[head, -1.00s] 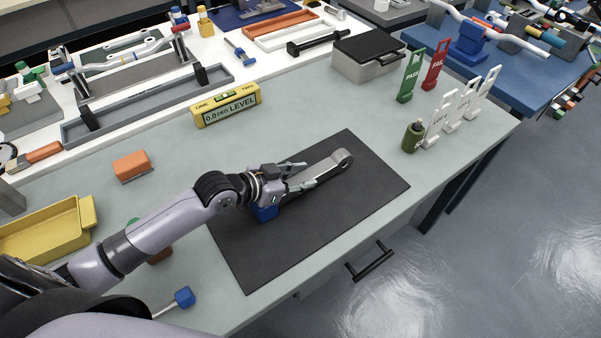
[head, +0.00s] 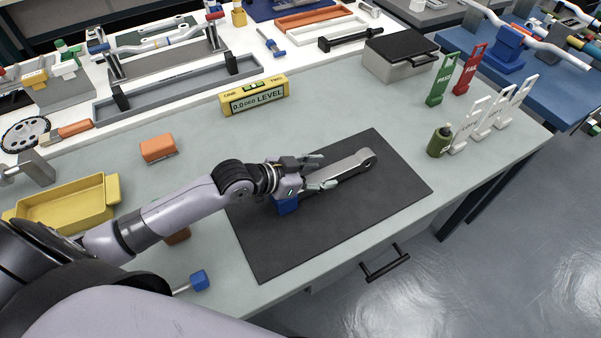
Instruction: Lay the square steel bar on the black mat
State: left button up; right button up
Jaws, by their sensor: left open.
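The black mat (head: 385,205) lies flat on the bench. A grey metal bar (head: 348,168) with a rounded, holed far end lies on it, seemingly flat; I cannot confirm that it is the square steel bar. My left gripper (head: 324,172) is open over the mat at the bar's near end, one finger on each side of it. The gripper hides that near end, and contact cannot be told. A blue block (head: 287,206) shows just below the gripper; whether it joins the bar is hidden. My right gripper is not in view.
A yellow level (head: 254,96) stands behind the mat. An orange block (head: 158,148) and a yellow tray (head: 68,203) are left. A green canister (head: 438,142) and white tags stand right. A blue-handled tool (head: 199,281) lies near the front edge. The mat's front half is clear.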

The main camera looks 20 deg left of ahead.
pick_arm(q)
jog(key=v, duration=0.9)
jog(key=shift+s+a, duration=0.2)
jog(key=shift+s, duration=0.1)
jog(key=shift+s+a+r, duration=0.25)
jog(key=shift+s+r, duration=0.15)
jog(key=shift+r, duration=0.05)
jog(key=shift+f, duration=0.1)
